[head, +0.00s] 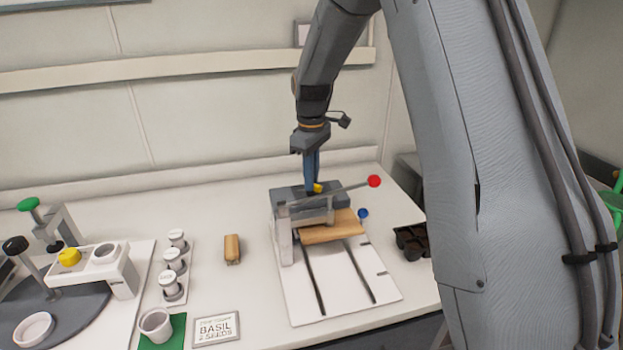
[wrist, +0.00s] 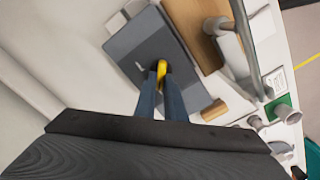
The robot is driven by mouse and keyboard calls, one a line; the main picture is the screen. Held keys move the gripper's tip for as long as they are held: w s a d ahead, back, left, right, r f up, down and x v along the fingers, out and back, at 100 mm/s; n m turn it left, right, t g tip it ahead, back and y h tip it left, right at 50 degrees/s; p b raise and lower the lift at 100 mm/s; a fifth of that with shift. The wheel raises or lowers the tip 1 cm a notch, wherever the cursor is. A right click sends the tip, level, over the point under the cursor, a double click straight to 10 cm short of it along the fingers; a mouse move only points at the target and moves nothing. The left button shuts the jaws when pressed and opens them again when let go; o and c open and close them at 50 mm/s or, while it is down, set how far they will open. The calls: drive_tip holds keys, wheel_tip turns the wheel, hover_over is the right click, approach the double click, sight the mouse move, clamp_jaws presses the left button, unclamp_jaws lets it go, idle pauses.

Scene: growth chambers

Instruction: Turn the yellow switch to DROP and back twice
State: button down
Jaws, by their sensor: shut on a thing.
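The yellow switch (wrist: 162,70) sits on top of a dark grey box (wrist: 135,45) at the back of a white-railed device. In the head view the yellow switch (head: 318,187) shows just beside the fingertips. My gripper (head: 312,180) points down at the box from above. In the wrist view the blue-grey fingers of my gripper (wrist: 161,74) are closed on the yellow switch, one on each side. A small light mark shows on the box near the switch, too small to read. The lower part of the switch is hidden between the fingers.
A lever with a red ball (head: 374,181) extends right over the device, close to my gripper. A wooden block (head: 335,229) lies under it, and a blue knob (head: 363,213) is at its right. A black tray (head: 411,241) stands farther right. A BASIL SEEDS card (head: 216,329) lies at front left.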

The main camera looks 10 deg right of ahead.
drive_tip(key=c, duration=1.8)
unclamp_jaws()
drive_tip(key=shift+c, duration=0.2)
drive_tip(key=shift+r+b, duration=1.25)
drive_tip(key=shift+r, duration=2.75)
